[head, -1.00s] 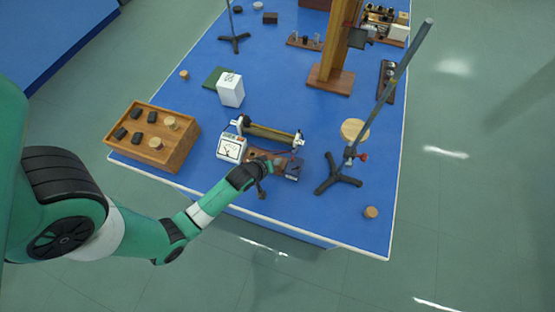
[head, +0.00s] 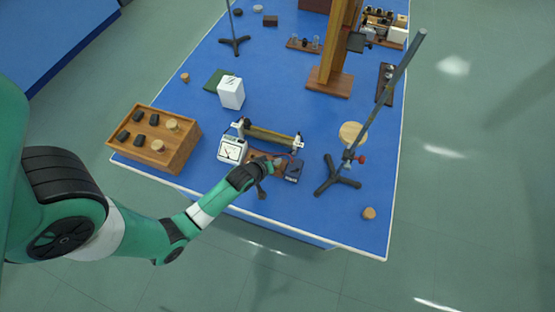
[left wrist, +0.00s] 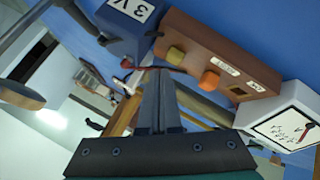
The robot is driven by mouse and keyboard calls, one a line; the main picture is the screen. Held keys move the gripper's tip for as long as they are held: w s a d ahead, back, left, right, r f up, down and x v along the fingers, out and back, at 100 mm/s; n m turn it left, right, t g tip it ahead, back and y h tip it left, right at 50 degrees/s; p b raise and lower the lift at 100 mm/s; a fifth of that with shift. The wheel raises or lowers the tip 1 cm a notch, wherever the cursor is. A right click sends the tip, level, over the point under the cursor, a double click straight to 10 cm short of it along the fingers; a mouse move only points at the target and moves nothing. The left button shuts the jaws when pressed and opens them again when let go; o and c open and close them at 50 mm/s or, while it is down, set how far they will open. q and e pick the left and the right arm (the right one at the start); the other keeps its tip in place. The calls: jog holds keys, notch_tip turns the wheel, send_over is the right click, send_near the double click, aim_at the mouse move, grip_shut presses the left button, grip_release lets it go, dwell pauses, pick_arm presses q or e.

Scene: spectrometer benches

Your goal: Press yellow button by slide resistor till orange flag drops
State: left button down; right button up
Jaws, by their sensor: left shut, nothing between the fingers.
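The slide resistor (head: 268,134) lies on the blue table. In front of it is a brown wooden box (left wrist: 205,42), partly hidden by my left gripper in the head view. In the left wrist view the box face carries a yellow button (left wrist: 176,55), an orange piece (left wrist: 209,80) beside it, two white labels and a dark window. I cannot tell whether the orange piece is the flag. My left gripper (left wrist: 159,72) is shut and empty, its tips close to the yellow button; contact is unclear. The left gripper also shows at the box in the head view (head: 275,162). My right gripper is not in view.
A white meter (head: 231,150) stands left of the box and a blue 3 V block (head: 293,171) right of it. A stand with a tilted rod (head: 390,103) rises further right. A wooden tray (head: 180,158) is at left. The table's front edge is near.

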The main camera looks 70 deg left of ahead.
pick_arm(q)
jog(key=shift+r, duration=0.1)
notch_tip(320, 180, up, 5)
jog(key=p, duration=0.5)
dwell(0.3)
